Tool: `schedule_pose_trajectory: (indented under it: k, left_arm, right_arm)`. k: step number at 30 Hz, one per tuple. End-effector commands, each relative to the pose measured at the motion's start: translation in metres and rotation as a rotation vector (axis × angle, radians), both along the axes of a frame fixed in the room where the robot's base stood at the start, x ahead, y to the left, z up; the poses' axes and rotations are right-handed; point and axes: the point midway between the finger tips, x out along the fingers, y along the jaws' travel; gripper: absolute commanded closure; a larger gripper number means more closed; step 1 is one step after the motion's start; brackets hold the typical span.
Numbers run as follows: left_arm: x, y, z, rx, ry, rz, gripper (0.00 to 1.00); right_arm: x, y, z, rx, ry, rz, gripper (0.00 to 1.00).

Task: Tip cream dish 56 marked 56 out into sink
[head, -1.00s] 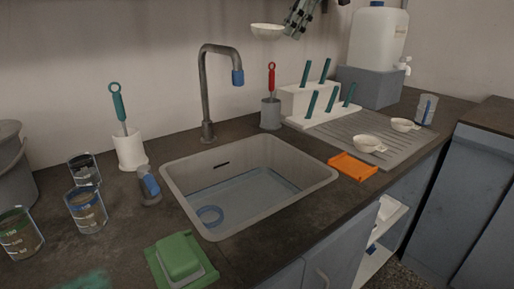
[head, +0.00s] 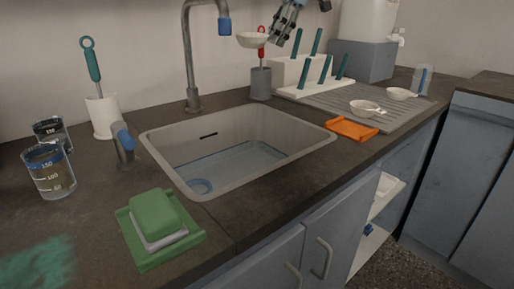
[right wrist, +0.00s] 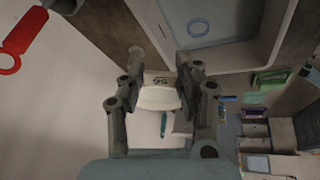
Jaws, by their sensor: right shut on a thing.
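My right gripper (head: 285,27) is at the top of the head view. It is shut on a cream dish (head: 252,40) and holds it in the air behind the sink, in front of the red-handled brush. In the right wrist view the dish (right wrist: 158,98) sits between the fingers of the gripper (right wrist: 157,77), and its side reads 56. The sink (head: 165,150) is a pale basin with bluish water and a blue ring at its bottom. My left gripper is not in view.
A grey tap (head: 192,60) rises behind the sink. Two cream dishes (head: 366,107) (head: 401,94) rest on the grey drainboard (head: 385,122). An orange tray (head: 352,129) lies right of the sink, a green sponge holder (head: 160,231) in front. Beakers (head: 49,172) stand at left.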

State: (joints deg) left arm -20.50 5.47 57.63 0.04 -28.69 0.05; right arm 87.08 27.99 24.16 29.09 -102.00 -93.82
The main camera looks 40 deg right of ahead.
Motion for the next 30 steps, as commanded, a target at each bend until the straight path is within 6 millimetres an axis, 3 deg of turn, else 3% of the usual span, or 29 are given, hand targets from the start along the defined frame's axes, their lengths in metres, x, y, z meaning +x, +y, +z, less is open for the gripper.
schedule_pose_trajectory:
  k: [1, 3, 9, 15, 21, 30]
  left_arm:
    - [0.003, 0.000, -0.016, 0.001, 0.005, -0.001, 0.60]
    - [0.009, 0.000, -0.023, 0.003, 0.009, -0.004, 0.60]
    - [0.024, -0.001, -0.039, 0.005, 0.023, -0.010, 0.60]
    - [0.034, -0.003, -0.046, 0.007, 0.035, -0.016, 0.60]
    - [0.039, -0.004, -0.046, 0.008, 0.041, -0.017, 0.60]
    - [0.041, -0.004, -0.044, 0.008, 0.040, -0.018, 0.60]
  right_arm:
    - [0.002, 0.000, -0.031, 0.000, 0.014, 0.000, 1.00]
    - [0.003, 0.000, -0.053, 0.000, 0.024, 0.000, 1.00]
    - [0.006, 0.000, -0.116, 0.000, 0.056, 0.000, 1.00]
    - [0.008, 0.000, -0.161, 0.000, 0.082, 0.000, 1.00]
    - [0.009, 0.000, -0.178, 0.000, 0.092, 0.000, 1.00]
    - [0.009, 0.000, -0.178, 0.000, 0.092, 0.000, 1.00]
